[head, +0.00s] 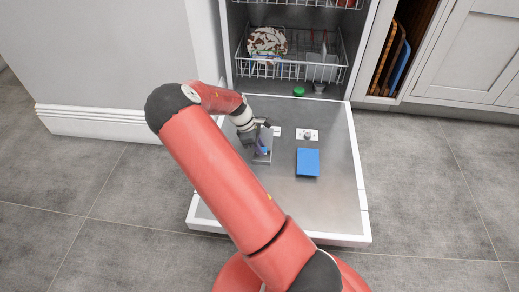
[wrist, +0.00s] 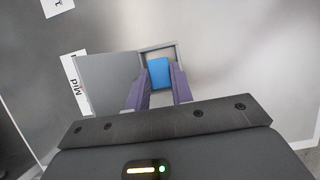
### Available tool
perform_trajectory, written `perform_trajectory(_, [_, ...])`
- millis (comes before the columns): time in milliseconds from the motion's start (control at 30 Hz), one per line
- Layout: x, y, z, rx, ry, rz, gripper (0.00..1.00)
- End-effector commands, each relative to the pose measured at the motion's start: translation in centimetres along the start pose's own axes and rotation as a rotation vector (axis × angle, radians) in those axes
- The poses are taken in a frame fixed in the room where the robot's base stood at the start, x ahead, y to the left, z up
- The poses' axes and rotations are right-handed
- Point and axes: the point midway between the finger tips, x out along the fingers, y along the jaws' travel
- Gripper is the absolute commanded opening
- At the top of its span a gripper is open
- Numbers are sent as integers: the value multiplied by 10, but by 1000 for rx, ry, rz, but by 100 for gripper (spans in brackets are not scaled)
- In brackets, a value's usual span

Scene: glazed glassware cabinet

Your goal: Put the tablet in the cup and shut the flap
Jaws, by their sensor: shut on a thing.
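My gripper (head: 262,148) reaches down to the inner face of the lowered dishwasher door. In the wrist view its purple fingers (wrist: 157,88) are shut on a small blue tablet (wrist: 160,72). The tablet is at the opening of the grey cup (wrist: 173,47), inside its rim in the picture; whether it touches the cup floor I cannot tell. The flap (wrist: 105,72) is a flat grey panel standing open to the left of the cup. In the head view my gripper hides much of the cup.
The wire rack (head: 292,70) above holds a patterned dish (head: 267,41). The door's front part is clear.

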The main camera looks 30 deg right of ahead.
Motion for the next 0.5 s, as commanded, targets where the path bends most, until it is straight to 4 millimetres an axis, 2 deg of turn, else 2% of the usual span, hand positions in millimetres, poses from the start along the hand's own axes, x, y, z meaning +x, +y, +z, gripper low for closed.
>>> perform_trajectory(67, [10, 0, -4, -1, -2, -1, 2])
perform_trajectory(500, [16, 0, -6, 1, 1, 0, 2])
